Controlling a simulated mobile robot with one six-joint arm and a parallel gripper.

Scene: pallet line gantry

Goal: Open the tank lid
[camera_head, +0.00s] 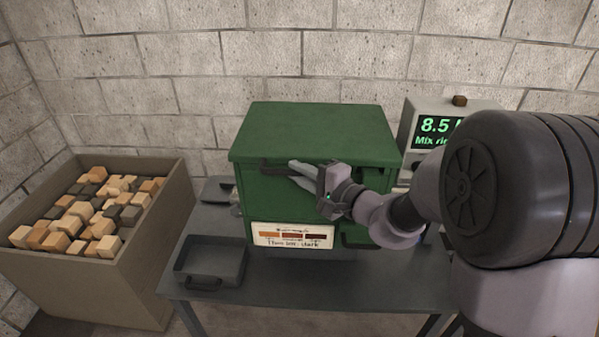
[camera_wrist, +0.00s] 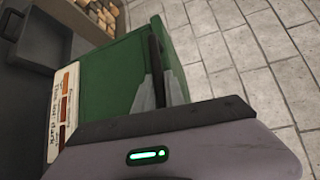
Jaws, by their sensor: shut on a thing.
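The green tank (camera_head: 290,212) stands on a dark table. Its flat green lid (camera_head: 315,130) lies level across the top, with no gap that I can make out. A dark bar handle (camera_head: 270,169) runs along the front just below the lid edge. My gripper (camera_head: 299,174) is at the front of the tank, its grey fingers shut on this handle. In the wrist view the handle (camera_wrist: 154,52) runs between the fingertips (camera_wrist: 161,86), beside the green tank (camera_wrist: 112,72). My wrist hides the right part of the tank's front.
A dark shallow tray (camera_head: 212,262) sits at the table's front left. A large bin (camera_head: 150,262) of wooden blocks stands left. A display box (camera_head: 452,108) reading 8.5 is behind right. A label (camera_head: 292,236) is on the tank's front.

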